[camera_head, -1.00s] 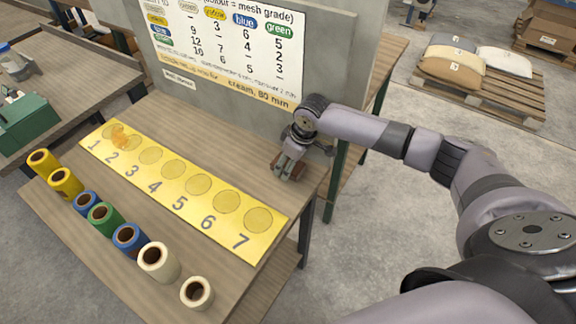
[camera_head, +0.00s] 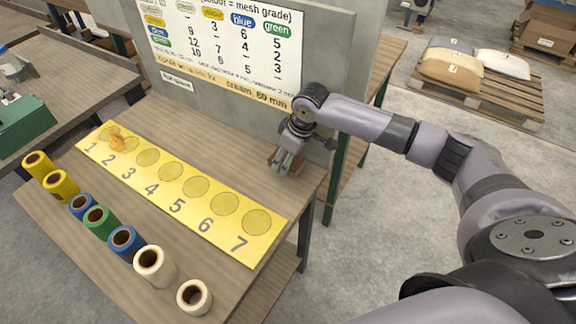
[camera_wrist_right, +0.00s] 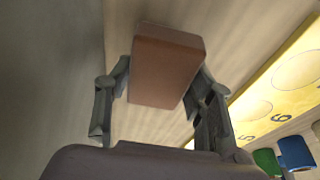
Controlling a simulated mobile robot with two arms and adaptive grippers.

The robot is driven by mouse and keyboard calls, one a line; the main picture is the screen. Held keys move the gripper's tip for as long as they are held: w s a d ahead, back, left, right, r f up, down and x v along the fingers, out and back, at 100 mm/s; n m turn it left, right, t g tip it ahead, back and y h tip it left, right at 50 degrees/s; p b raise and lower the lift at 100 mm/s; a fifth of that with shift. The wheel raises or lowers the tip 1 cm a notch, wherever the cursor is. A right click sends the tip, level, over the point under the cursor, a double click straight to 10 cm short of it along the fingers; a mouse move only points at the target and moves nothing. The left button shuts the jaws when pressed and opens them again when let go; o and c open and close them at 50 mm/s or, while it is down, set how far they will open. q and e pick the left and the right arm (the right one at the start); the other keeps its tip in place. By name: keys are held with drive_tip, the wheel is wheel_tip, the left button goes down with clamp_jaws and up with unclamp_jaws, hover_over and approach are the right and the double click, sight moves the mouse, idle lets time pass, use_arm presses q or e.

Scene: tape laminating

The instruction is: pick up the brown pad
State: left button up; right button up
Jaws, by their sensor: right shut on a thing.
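The brown pad (camera_wrist_right: 167,62) is a small reddish-brown block with rounded edges. In the right wrist view it sits between the two fingers of my right gripper (camera_wrist_right: 162,80), which is shut on it from both sides. In the head view my right gripper (camera_head: 286,162) is over the far right part of the wooden table, beside the upright grey board, with bits of brown showing around the fingers. Whether the pad touches the table or hangs just above it, I cannot tell. My left gripper is not in view.
A yellow strip (camera_head: 172,189) with numbered round spots lies across the table (camera_head: 253,150); an orange-brown lump (camera_head: 117,143) rests at its far-left end. Several coloured rolls (camera_head: 98,219) stand along the front. The grey board (camera_head: 335,60) with a printed chart rises behind.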

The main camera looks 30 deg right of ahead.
drive_tip(key=r, duration=0.4)
drive_tip(key=shift+s+a+r+b, duration=0.15)
drive_tip(key=shift+a+r+b, duration=0.15)
drive_tip(key=s+a, duration=0.3)
drive_tip(key=a, duration=0.2)
drive_tip(key=s+a+b, duration=0.1)
drive_tip(key=s+a, duration=0.2)
drive_tip(key=a, duration=0.3)
drive_tip(key=s+a+b, duration=0.1)
drive_tip(key=s+a, duration=0.2)
drive_tip(key=a, duration=0.2)
drive_tip(key=shift+s+a, duration=0.2)
drive_tip(key=shift+s, duration=0.15)
drive_tip(key=o, duration=0.5)
drive_tip(key=c, duration=0.4)
drive_tip(key=shift+c, duration=0.3)
